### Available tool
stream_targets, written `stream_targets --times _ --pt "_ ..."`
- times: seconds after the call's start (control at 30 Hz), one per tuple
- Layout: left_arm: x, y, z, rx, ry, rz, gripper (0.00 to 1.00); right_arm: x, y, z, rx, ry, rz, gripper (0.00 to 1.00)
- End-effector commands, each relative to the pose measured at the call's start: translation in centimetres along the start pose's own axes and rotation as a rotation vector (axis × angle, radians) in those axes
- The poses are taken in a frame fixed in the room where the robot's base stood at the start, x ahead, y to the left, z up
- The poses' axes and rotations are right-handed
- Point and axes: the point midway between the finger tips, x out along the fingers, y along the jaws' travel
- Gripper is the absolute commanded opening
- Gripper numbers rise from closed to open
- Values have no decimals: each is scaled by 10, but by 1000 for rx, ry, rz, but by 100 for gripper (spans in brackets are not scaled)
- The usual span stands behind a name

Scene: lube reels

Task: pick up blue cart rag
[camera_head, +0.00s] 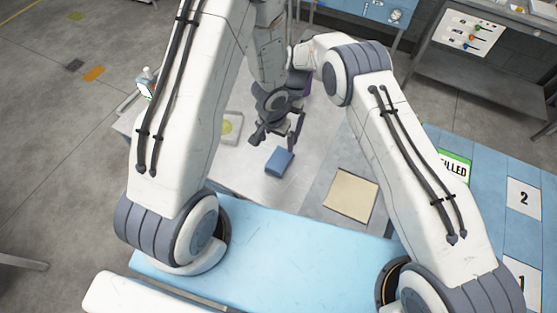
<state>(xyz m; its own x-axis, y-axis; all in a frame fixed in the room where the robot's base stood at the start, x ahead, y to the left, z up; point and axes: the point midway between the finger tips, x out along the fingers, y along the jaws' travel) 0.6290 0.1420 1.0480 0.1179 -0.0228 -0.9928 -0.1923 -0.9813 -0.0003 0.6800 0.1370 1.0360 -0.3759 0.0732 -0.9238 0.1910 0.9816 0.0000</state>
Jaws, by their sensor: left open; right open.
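The blue rag (279,161) is a small, flat, folded-looking square on the light grey cart top (245,178). My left gripper (276,136) hangs down just above and behind the rag in the picture. It is open and empty, its dark fingers spread, with a gap to the rag. My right arm reaches in from the right, and its wrist passes behind my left forearm. The jaws of my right gripper cannot be made out there.
A tan square pad (351,195) lies on a grey panel right of the rag. A pale tray with a yellowish round item (229,127) is to the left. A blue table (483,190) with numbered cards stands right.

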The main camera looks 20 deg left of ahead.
Motion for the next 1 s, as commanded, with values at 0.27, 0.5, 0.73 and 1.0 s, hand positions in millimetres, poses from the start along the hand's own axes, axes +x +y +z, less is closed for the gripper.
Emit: stream_targets --times 0.27,0.5,0.73,1.0 --pt "0 0 0 0 0 0 100 -5 -3 19 0 0 0 100" --pt "0 0 0 0 0 0 100 31 -3 19 -1 2 -3 100" --pt "0 0 0 0 0 0 100 59 -3 20 -1 1 -1 100" --pt "0 0 0 0 0 0 100 80 -4 17 -1 2 -3 100"
